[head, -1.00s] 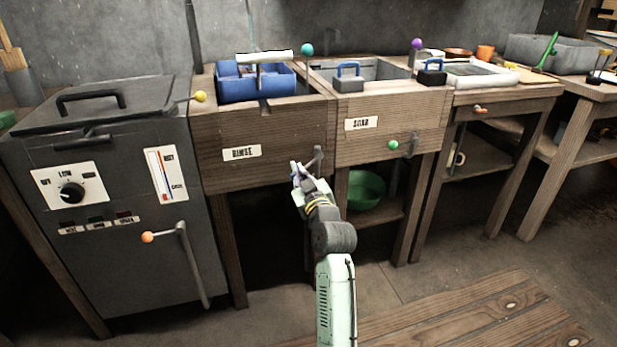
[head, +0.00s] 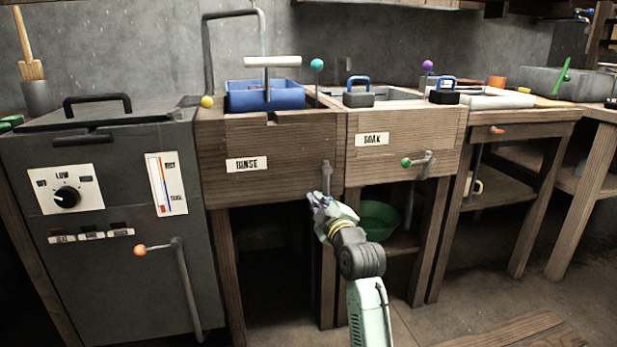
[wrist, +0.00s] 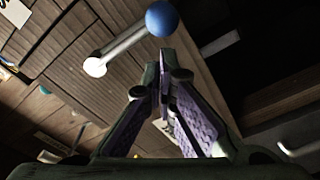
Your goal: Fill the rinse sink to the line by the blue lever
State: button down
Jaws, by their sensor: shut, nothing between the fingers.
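The rinse sink (head: 283,152) is a wooden-fronted basin labelled RINSE, left of the SOAK sink. The blue lever is a grey rod (head: 326,174) on the right of its front; its blue ball (wrist: 161,18) shows in the wrist view, while in the head view I cannot make it out near my fingers. My gripper (head: 316,198) is shut and empty, just below the lever. In the wrist view my fingertips (wrist: 162,62) point toward the ball and look apart from it. The fill line and any water inside the sink are hidden.
A grey spout pipe (head: 208,50) arches behind the rinse sink. A blue tub (head: 290,96) with a white-handled tool (head: 272,62) sits at its top. The SOAK sink (head: 385,170) has a green-knobbed lever (head: 406,162). A grey heater cabinet (head: 110,260) stands left.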

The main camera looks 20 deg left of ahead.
jog(key=shift+w+d+f+b, duration=0.15)
jog(key=shift+d+b, duration=0.1)
jog(key=shift+b, duration=0.05)
dwell(0.6)
